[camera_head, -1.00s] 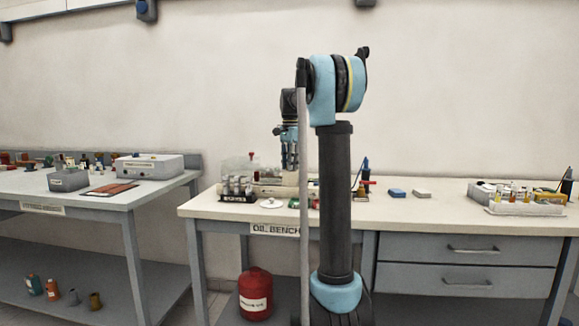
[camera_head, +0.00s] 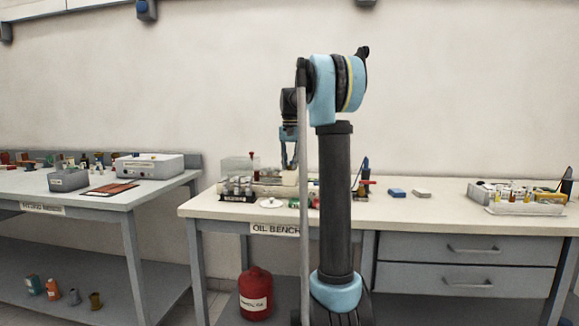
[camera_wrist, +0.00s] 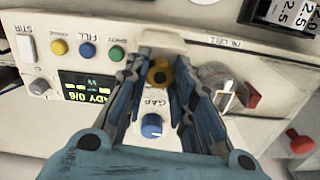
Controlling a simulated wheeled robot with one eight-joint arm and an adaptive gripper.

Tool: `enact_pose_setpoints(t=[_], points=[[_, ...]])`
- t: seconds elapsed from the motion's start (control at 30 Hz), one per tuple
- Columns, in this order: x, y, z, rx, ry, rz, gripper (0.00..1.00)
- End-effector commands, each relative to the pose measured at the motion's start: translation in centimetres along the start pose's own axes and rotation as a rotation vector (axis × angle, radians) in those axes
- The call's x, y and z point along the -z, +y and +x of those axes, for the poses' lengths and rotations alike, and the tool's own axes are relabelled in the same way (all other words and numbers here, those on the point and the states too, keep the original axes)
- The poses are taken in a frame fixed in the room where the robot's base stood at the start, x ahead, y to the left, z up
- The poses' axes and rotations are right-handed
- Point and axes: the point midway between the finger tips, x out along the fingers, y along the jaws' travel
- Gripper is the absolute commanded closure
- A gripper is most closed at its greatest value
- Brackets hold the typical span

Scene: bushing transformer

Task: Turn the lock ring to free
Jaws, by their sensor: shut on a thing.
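The lock ring (camera_wrist: 158,74), an orange-yellow ring with a dark centre, is on the pale instrument panel near the "GAP" label in the wrist view. My gripper (camera_wrist: 160,80) is around it with one finger on each side, shut on the ring. The fingers partly cover the ring's sides, so its marks cannot be read. A blue-topped GAP knob (camera_wrist: 151,126) is between the fingers, nearer my palm. In the head view my gripper (camera_head: 289,165) points down at the instrument on the oil bench, and the ring is too small to make out.
In the wrist view, yellow, blue and green buttons (camera_wrist: 87,50) and a small display (camera_wrist: 88,87) are left of the fingers. A clear cell with a red part (camera_wrist: 252,95) is close on the right. A red knob (camera_wrist: 300,142) is farther right. The oil bench (camera_head: 420,208) has free room mid-right.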

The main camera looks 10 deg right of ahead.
Motion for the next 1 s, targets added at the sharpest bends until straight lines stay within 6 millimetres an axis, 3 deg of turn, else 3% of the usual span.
enact_pose_setpoints(t=[0.6,1.0], points=[[0.21,-0.14,-0.09,0.001,0.006,-0.572,1.0],[0.22,-0.16,-0.09,0.001,0.006,-0.821,1.0]])
